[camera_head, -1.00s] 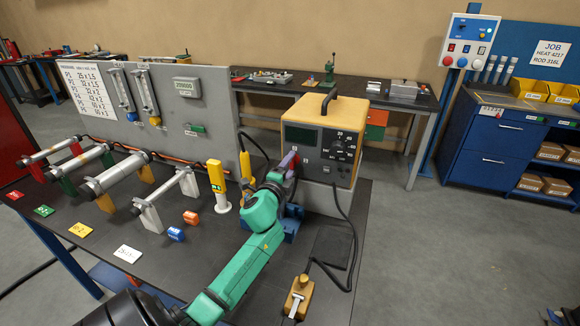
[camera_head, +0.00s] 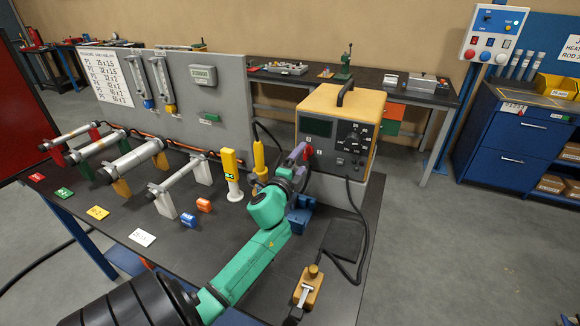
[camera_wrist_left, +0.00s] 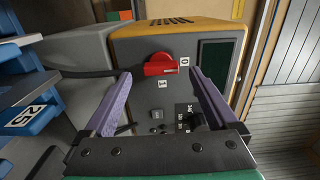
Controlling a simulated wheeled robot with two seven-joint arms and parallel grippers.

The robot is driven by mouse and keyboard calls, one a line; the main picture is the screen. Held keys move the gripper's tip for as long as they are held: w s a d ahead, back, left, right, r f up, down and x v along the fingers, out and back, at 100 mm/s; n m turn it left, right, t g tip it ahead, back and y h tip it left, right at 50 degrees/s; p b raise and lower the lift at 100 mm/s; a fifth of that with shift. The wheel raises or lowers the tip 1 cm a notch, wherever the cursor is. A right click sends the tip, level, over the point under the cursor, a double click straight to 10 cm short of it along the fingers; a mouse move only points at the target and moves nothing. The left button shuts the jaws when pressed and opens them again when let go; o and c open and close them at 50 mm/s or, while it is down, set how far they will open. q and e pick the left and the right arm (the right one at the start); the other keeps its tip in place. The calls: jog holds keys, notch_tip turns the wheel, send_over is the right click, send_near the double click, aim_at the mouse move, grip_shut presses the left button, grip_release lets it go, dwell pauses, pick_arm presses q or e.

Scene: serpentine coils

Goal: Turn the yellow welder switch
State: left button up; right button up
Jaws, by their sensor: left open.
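The yellow-topped welder (camera_head: 345,100) stands at the right back of the dark table, with a screen and dials on its grey front. Its red rotary switch (camera_wrist_left: 160,65) shows in the left wrist view. The handle lies across the picture, its right end beside the label 0; the label 1 is below it. My left gripper (camera_wrist_left: 160,78) is open. Its two purple fingers are on either side of the switch, with visible gaps. In the head view my left gripper (camera_head: 299,154) is in front of the welder's left side and partly hides the switch. My right gripper is not in view.
A yellow torch (camera_head: 259,158) and a yellow-and-white post (camera_head: 231,175) stand left of my gripper. A cable runs from the welder to a foot-pedal-like tan device (camera_head: 308,287). Pipes on stands (camera_head: 130,160) fill the table's left. A grey panel (camera_head: 225,100) stands behind.

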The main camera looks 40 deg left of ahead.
pick_arm(q)
jog(key=b+v, duration=0.2)
jog(key=v, duration=1)
jog(key=shift+s, duration=0.1)
jog(key=shift+r, duration=0.1)
